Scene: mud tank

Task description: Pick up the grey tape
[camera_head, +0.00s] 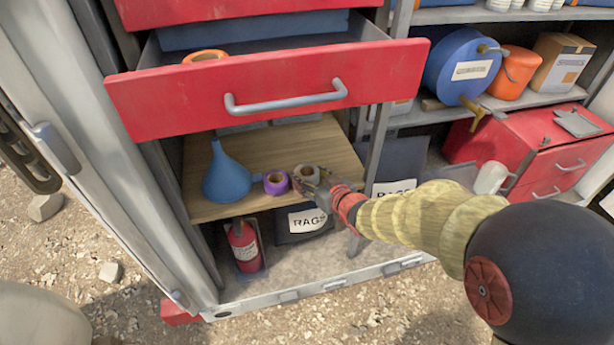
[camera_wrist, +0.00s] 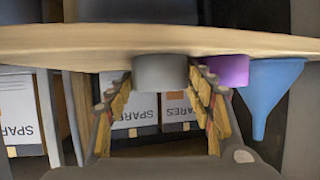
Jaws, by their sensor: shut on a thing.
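The grey tape (camera_head: 307,173) is a short roll on the wooden shelf under the open red drawer. It also shows in the wrist view (camera_wrist: 160,72), where the picture is upside down. My gripper (camera_head: 312,184) reaches in from the right and front. Its two fingers (camera_wrist: 161,78) lie on either side of the grey tape and are shut on it. The tape still appears to be at the shelf surface; I cannot tell whether any gap is beneath it.
A purple tape (camera_head: 276,182) stands just left of the grey one, with a blue funnel (camera_head: 226,176) beyond it. The open red drawer (camera_head: 265,85) overhangs the shelf (camera_head: 262,148) and holds an orange roll (camera_head: 204,55). A fire extinguisher (camera_head: 244,245) stands below.

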